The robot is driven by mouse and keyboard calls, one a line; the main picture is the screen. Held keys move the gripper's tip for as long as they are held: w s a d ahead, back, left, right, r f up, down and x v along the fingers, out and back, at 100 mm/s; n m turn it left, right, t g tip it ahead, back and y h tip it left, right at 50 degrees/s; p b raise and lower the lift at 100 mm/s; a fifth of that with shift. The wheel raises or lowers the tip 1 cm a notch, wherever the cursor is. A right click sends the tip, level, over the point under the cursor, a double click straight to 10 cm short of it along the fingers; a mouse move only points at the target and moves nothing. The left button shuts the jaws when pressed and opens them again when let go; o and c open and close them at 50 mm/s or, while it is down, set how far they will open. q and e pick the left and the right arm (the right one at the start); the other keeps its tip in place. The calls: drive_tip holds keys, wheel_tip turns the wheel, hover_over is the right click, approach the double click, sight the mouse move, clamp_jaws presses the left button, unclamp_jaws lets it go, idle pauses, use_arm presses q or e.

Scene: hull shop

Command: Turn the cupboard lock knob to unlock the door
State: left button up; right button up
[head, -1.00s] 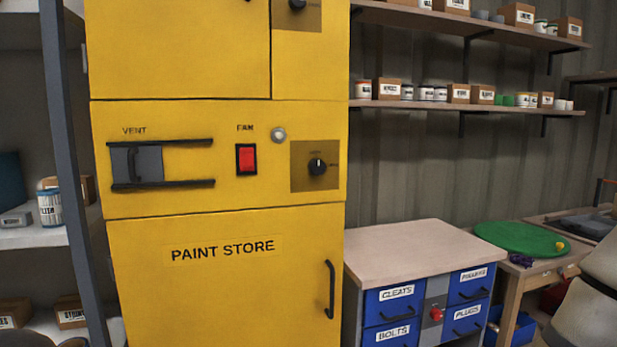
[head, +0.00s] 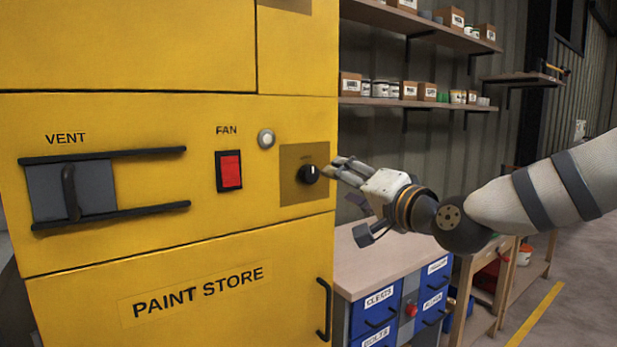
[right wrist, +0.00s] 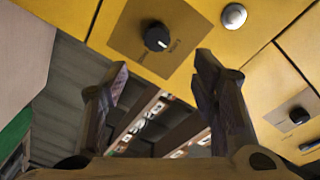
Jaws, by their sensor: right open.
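A black round knob (head: 308,174) with a white mark sits on a brown plate (head: 290,193) on the yellow cupboard's middle panel (head: 110,240). In the head view its mark points roughly up. The plate's small lettering is too blurred to read. My right gripper (head: 347,203) is just right of the knob, fingers toward the panel. In the right wrist view the knob (right wrist: 157,37) shows beyond the gap between the open, empty fingers (right wrist: 163,72), apart from both. A similar second knob (right wrist: 299,115) shows on another plate. My left gripper is out of view.
Left of the knob are a silver button (head: 266,138), a red FAN switch (head: 229,171) and a VENT slide (head: 75,190). A black door handle (head: 324,310) is below. A wooden-topped drawer unit (head: 350,262) stands under my right gripper; shelves (head: 420,105) are behind.

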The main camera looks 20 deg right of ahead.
sight(313, 175)
drive_tip(key=x, duration=0.3)
drive_tip(key=b+x, duration=0.1)
drive_tip(key=x, duration=0.2)
drive_tip(key=f+x, duration=0.1)
drive_tip(key=x, duration=0.2)
drive_tip(key=shift+w+f+b, duration=0.1)
drive_tip(key=shift+w+b, duration=0.3)
drive_tip(key=shift+w+a+r, duration=0.2)
drive_tip(key=shift+w+r, duration=0.1)
drive_tip(key=shift+w, duration=0.15)
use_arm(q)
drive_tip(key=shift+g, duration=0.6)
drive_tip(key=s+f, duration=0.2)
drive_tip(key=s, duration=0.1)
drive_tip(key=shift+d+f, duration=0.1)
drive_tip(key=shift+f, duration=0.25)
use_arm(e)
drive_tip(key=shift+r, duration=0.1)
drive_tip(key=c, duration=1.2)
